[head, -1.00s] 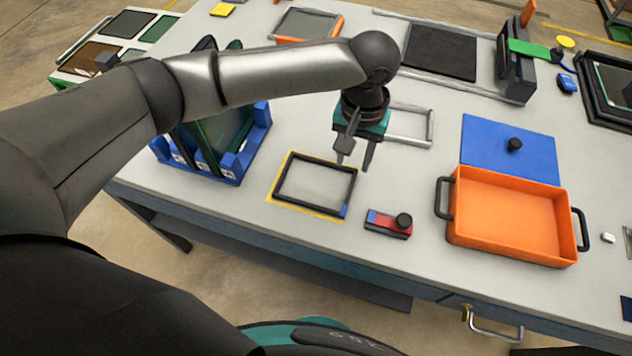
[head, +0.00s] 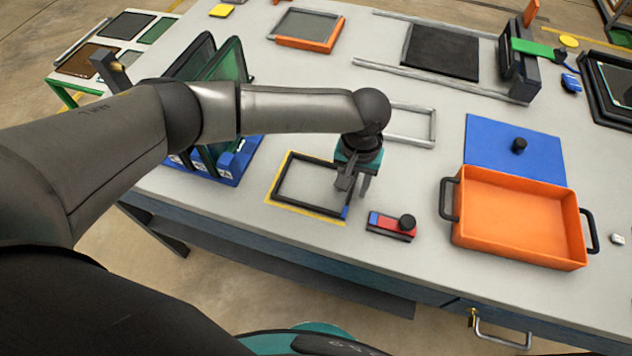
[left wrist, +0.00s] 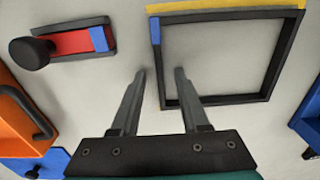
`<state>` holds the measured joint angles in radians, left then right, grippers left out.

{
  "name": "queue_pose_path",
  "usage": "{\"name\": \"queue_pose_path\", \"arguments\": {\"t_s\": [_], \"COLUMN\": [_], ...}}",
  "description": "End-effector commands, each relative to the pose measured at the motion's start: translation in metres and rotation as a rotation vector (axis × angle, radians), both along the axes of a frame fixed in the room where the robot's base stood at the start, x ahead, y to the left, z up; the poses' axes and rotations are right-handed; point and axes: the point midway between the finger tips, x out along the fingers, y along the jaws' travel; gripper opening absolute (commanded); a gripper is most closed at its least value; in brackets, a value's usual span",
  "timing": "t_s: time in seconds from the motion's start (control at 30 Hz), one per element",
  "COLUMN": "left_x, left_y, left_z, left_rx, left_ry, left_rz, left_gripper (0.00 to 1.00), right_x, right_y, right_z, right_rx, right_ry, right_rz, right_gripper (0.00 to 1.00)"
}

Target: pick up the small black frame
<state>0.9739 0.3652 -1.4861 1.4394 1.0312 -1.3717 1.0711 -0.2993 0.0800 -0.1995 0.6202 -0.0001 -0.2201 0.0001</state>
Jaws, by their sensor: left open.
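The small black frame (head: 278,177) lies flat on the table inside a yellow outline, with a blue piece at its near right corner. In the left wrist view the frame (left wrist: 276,62) fills the upper right, its blue piece at its upper left. My left gripper (head: 355,190) is open and empty above the frame's right side. In the left wrist view its fingertips (left wrist: 160,72) point toward the frame's side bar, one fingertip on each side of it in the picture. Whether they touch anything I cannot tell. My right gripper is not in view.
A red and blue block with a black knob (head: 391,226) lies right of the frame. An orange tray (head: 515,262) with black handles stands farther right, by a blue plate (head: 485,140). A blue rack (head: 240,162) with upright panels stands left. A grey frame (head: 433,125) lies behind.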

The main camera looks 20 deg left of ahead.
Motion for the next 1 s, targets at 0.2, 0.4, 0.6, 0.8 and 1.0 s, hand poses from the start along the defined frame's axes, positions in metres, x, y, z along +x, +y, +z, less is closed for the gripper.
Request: {"name": "queue_pose_path", "arguments": {"t_s": [0.2,0.4,0.6,0.8,1.0], "left_x": [-0.0001,-0.0001,0.0,0.0,0.0001], "left_y": [0.0001,0.0002,0.0003,0.0004,0.0004], "left_z": [0.0005,0.0005,0.0006,0.0006,0.0007], "left_rx": [0.0,0.0,0.001,0.001,0.001], "left_ry": [0.0,0.0,0.0,0.0,0.0], "left_rz": [0.0,0.0,0.001,0.001,0.001], "left_gripper": [0.28,0.06,0.0,0.0,0.0], "right_x": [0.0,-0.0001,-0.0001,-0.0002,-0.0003], "right_y": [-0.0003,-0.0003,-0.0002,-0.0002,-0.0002], "right_z": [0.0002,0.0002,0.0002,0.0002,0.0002], "right_rx": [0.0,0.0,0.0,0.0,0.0], "right_ry": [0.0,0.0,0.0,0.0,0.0], "right_rz": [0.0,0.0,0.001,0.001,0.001], "right_gripper": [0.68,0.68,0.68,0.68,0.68]}}
